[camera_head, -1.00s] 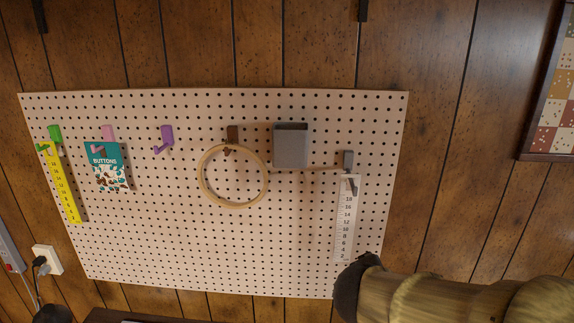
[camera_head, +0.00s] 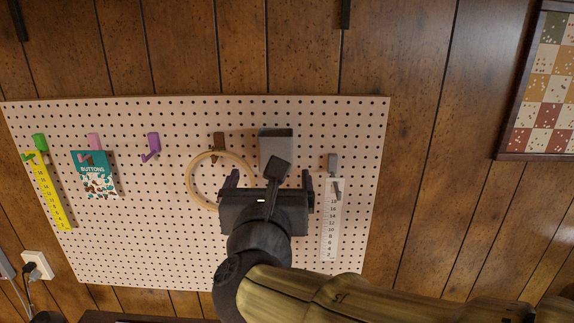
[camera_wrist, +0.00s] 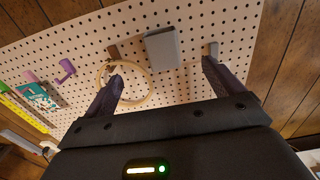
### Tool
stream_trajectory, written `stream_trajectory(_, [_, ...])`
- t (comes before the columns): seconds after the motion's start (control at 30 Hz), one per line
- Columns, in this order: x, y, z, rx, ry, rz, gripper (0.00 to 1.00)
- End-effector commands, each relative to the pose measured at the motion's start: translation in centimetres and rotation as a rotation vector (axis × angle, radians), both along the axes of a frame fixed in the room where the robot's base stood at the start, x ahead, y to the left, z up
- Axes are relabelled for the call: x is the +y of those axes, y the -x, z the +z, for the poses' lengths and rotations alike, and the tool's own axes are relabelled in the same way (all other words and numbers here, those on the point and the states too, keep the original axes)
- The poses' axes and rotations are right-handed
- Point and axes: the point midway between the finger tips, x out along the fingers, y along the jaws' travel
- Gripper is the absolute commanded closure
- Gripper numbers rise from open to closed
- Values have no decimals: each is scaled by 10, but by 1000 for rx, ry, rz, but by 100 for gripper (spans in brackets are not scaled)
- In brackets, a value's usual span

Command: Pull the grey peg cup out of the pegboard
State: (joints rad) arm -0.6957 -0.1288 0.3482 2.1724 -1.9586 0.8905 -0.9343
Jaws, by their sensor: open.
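The grey peg cup (camera_head: 276,146) hangs on the white pegboard (camera_head: 120,235), near its upper right part. In the wrist view the cup (camera_wrist: 162,48) shows beyond my fingers, between them from left to right. My gripper (camera_head: 272,180) is open and empty in front of the board, just below the cup. Its two fingers are spread wide. In the wrist view my gripper (camera_wrist: 160,75) shows no contact with the cup. My wrist hides the cup's lower part in the head view.
A wooden hoop (camera_head: 194,192) hangs left of the cup, close to my left finger. A white ruler (camera_head: 331,220) hangs on a grey hook (camera_head: 333,162) to the right. A button packet (camera_head: 95,176), purple hook (camera_head: 151,145) and yellow tape (camera_head: 48,192) are further left.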

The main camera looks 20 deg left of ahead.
Motion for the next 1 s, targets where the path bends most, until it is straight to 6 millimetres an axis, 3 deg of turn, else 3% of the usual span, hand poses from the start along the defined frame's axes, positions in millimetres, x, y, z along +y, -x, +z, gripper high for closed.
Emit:
stream_trajectory(0.27, [7,-30,1,5,2,-2,7])
stream_trajectory(1.0, [34,-145,3,4,0,-2,7])
